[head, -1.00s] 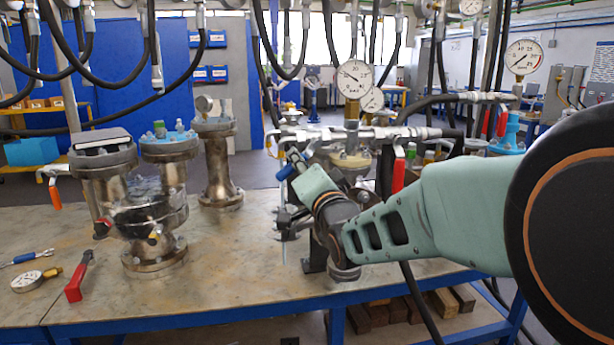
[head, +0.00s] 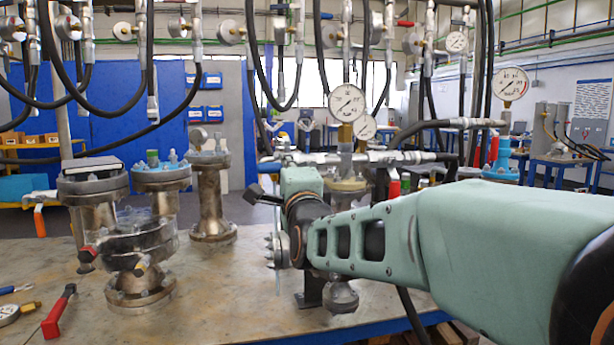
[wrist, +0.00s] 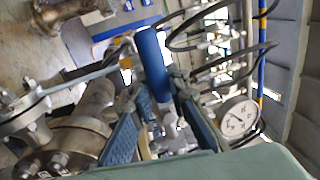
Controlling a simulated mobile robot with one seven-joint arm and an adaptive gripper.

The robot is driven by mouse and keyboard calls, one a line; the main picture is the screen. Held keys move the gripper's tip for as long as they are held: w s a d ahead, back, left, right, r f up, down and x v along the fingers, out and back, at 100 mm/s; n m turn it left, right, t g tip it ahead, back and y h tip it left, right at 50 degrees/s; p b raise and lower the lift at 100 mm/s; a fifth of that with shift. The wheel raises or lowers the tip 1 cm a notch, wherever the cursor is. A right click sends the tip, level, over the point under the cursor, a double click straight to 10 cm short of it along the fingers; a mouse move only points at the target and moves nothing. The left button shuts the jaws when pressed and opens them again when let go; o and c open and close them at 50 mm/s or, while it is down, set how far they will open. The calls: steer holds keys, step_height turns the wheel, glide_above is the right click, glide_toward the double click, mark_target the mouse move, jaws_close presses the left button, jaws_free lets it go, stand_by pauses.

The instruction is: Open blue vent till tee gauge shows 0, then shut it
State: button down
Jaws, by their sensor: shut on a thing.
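The blue vent handle (wrist: 152,62) stands between the two fingers of my gripper (wrist: 160,88) in the wrist view, and the gripper is shut on it. The tee gauge (head: 347,103) is a round white dial above the tee, upright and facing me. Its needle is too small to read surely. A white dial also shows at the right of the wrist view (wrist: 237,118).
Flanged steel vessels (head: 138,240) stand on the workbench (head: 225,290) at left. A red-handled tool (head: 58,312) lies near its front left. A red lever (head: 394,190) hangs right of the tee. Black hoses (head: 250,60) hang above. The bench's middle is fairly clear.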

steer(key=shift+r, duration=0.25)
steer(key=c, duration=1.8)
jaws_free()
steer(key=shift+f, duration=0.15)
